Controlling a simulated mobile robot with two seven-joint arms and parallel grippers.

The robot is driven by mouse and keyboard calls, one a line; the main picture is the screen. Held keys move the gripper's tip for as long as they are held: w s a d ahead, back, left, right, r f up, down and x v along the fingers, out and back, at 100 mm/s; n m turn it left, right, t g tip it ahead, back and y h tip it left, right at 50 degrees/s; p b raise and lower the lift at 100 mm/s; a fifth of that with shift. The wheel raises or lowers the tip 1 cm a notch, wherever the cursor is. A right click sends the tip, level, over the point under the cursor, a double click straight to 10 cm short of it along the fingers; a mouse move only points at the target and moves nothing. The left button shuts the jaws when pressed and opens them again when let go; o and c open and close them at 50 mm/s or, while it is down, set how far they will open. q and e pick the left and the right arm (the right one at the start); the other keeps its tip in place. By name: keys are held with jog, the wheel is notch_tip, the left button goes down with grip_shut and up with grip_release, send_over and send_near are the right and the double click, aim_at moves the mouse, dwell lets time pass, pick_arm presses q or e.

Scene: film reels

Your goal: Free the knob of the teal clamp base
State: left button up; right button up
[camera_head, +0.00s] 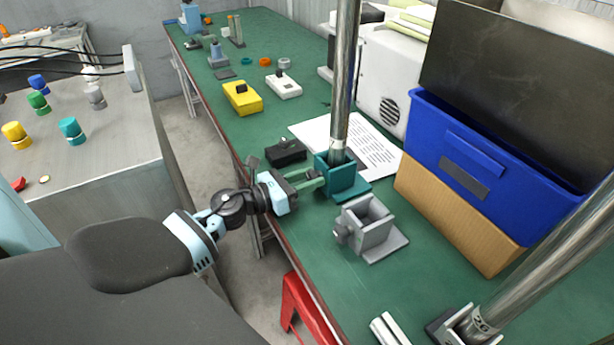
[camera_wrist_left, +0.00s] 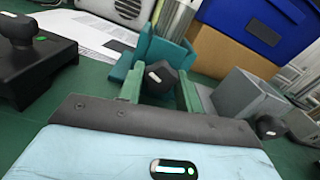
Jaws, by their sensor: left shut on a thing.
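The teal clamp base (camera_head: 343,182) stands on the green bench with a shiny metal pole (camera_head: 345,80) upright in it. The clamp base also shows in the left wrist view (camera_wrist_left: 148,48). My left gripper (camera_head: 318,181) reaches it from the left. In the left wrist view, its green fingers (camera_wrist_left: 160,88) are on either side of the dark knob (camera_wrist_left: 161,76) and shut on it. The knob is on the near side of the clamp base. In the head view the fingers hide the knob. My right gripper is not in view.
A grey clamp base (camera_head: 368,229) stands empty close to the right. A black box with a knob (camera_head: 286,152) sits just behind the gripper. A printed sheet (camera_head: 375,150) lies behind the pole. A blue bin (camera_head: 490,150) rests on a cardboard box (camera_head: 450,220) at right.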

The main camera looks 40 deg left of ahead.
pick_arm(q)
jog(key=n+p, duration=0.1)
jog(key=n, duration=0.2)
jog(key=shift+r, duration=0.1)
jog(key=shift+n, duration=0.8)
jog(key=shift+p, duration=0.3)
jog(key=o, duration=1)
jog(key=shift+s+a, duration=0.2)
jog(key=shift+s, duration=0.25)
jog(key=b+v, duration=0.1)
jog(key=v, duration=0.4)
jog(key=shift+s+a, duration=0.15)
jog(key=shift+s, duration=0.25)
jog(key=shift+s+a, duration=0.2)
jog(key=shift+s, duration=0.25)
